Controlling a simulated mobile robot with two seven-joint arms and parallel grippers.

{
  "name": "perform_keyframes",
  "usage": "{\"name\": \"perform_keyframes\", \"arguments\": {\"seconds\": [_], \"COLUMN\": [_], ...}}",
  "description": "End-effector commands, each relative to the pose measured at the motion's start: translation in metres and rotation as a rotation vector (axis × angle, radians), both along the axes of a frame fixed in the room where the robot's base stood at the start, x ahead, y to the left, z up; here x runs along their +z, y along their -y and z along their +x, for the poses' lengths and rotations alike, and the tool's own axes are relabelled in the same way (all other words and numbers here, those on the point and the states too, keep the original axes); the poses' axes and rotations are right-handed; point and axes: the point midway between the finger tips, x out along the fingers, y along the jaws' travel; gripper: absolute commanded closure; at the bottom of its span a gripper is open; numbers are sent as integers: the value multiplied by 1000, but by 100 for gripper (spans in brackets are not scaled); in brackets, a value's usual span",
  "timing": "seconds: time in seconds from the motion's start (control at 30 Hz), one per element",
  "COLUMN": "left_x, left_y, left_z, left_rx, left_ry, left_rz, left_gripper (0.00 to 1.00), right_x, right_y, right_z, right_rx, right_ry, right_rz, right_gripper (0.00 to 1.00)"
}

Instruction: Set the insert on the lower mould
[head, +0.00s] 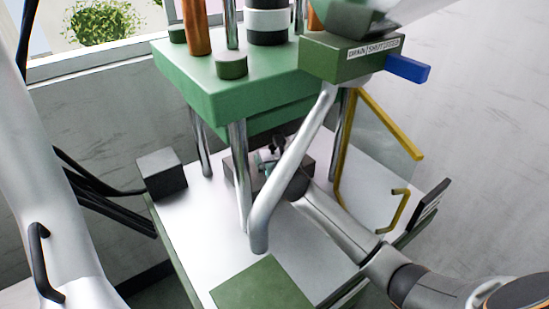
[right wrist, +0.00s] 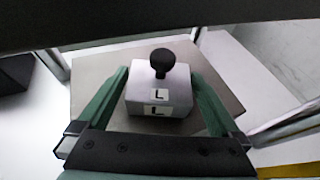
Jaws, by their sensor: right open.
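The insert (right wrist: 145,84) is a light grey block with a black ball knob on top and "L" labels on its near faces. In the right wrist view it appears to rest upright on the flat grey lower mould (right wrist: 93,68). The lower mould also shows under the press in the head view (head: 232,170), partly hidden by my arm and the press bars. My right gripper (right wrist: 160,74) is open, its green fingers on either side of the insert. Finger contact cannot be made out. It also shows small in the head view (head: 267,158). My left gripper is out of view.
The green upper platen (head: 225,75) hangs above on steel columns (head: 240,165). A yellow-framed clear guard (head: 385,125) stands at the right. A dark box (head: 161,174) is at the left. The front of the white press table (head: 300,245) is mostly clear, beside a green panel (head: 260,287).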

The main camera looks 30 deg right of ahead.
Motion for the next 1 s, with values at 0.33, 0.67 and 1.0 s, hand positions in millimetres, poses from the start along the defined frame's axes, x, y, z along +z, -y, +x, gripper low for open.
{"name": "perform_keyframes", "arguments": {"seconds": [0.33, 0.67, 1.0], "left_x": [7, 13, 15], "left_y": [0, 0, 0], "left_z": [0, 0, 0], "left_rx": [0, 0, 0], "left_ry": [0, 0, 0], "left_rz": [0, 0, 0], "left_gripper": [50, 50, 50], "right_x": [17, 39, 48], "right_y": [-8, -22, -28], "right_z": [-31, -84, -107], "right_rx": [3, 1, 0], "right_ry": [1, 1, 1], "right_rz": [-1, -1, 0], "right_gripper": [0, 0, 0]}}
